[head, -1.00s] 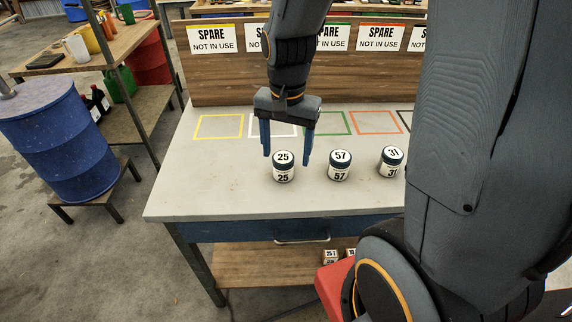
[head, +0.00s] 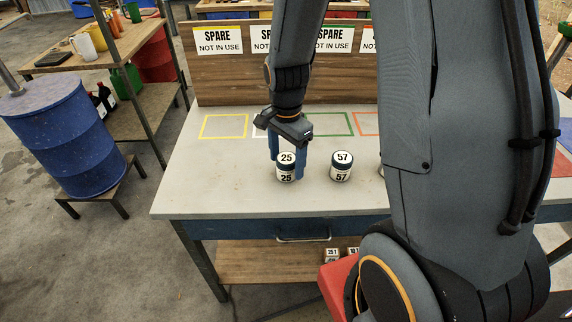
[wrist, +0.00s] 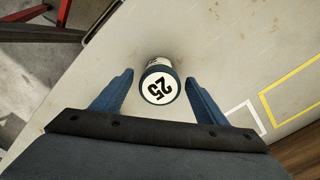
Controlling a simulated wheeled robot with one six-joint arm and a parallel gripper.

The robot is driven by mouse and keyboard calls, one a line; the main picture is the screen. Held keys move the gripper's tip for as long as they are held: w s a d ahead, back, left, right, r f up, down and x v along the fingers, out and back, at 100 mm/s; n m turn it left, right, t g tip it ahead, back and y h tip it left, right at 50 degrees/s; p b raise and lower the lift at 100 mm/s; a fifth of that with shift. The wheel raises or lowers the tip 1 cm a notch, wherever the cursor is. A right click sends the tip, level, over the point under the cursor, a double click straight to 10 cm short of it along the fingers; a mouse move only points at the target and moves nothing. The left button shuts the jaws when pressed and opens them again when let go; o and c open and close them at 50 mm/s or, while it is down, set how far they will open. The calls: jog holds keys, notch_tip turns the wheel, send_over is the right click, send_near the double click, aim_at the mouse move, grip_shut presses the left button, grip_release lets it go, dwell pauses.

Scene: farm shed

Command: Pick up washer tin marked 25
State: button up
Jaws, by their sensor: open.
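The washer tin marked 25 (head: 286,167) stands upright on the grey bench, with a white label and dark lid edge. My gripper (head: 286,165) is open, with its blue fingers down on either side of the tin in the head view. In the wrist view the tin's numbered lid (wrist: 159,86) lies between and slightly beyond the fingertips of my gripper (wrist: 159,78), with a gap on both sides. I cannot tell exactly how low the fingers reach on the tin.
A tin marked 57 (head: 341,166) stands to the right on the bench (head: 225,190). A third tin is mostly hidden behind my arm. Coloured outlines, including a yellow one (head: 224,126), lie behind the tins. A back board with SPARE signs (head: 219,40) closes the rear.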

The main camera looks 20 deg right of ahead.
jog(key=shift+f, duration=1.05)
jog(key=shift+c, duration=0.3)
jog(key=c, duration=1.1)
jog(key=shift+r, duration=0.15)
jog(key=shift+c, duration=0.2)
